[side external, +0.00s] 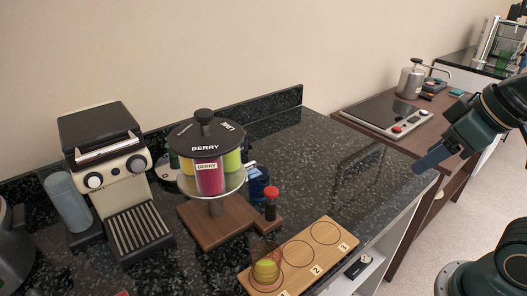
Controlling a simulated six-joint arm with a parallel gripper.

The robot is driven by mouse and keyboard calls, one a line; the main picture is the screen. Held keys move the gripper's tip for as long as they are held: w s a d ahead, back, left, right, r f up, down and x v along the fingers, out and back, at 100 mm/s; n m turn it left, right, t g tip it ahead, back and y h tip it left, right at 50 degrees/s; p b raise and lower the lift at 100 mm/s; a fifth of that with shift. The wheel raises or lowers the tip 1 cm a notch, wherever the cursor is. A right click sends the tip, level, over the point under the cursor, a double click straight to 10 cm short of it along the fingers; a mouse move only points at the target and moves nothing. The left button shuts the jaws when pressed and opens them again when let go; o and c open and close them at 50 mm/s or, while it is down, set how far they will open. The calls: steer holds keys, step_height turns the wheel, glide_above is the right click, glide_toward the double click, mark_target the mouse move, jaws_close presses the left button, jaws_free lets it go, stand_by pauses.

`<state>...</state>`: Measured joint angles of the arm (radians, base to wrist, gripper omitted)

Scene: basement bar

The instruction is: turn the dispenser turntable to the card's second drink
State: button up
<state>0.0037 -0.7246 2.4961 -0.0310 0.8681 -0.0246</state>
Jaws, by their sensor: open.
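The dispenser turntable (195,135) stands on a wooden base (215,228) at the middle left of the dark counter. Its black lid has a knob (204,117) on top and reads BERRY toward the camera; a second label at the right appears to read LIME. Below are a pink container (209,181) labelled BERRY and a yellow-green one (232,161). Other containers are mostly hidden. I cannot make out the drinks card. My gripper (432,158) is open and empty at the right, well apart from the turntable.
A wooden board (322,256) with circles marked 1, 2, 3 lies at front; a glass with yellow contents (266,269) stands at circle 1. A red-topped post (270,204) and blue cup (259,183) stand beside the turntable. A coffee machine (105,165) is at left.

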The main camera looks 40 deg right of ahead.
steer(key=w+a+n+y, duration=0.3)
steer(key=w+a+n, duration=0.25)
steer(key=w, duration=0.25)
steer(key=n+t+y, duration=0.4)
steer(key=t+y, duration=0.1)
steer(key=y, duration=0.6)
glide_toward(196, 134)
steer(key=shift+s+d+r, duration=1.2)
steer(key=shift+d+r, duration=0.25)
steer(key=shift+r, duration=0.5)
steer(key=shift+a, duration=0.15)
steer(key=shift+x, duration=6.75)
steer(key=shift+w, duration=0.1)
jaws_close()
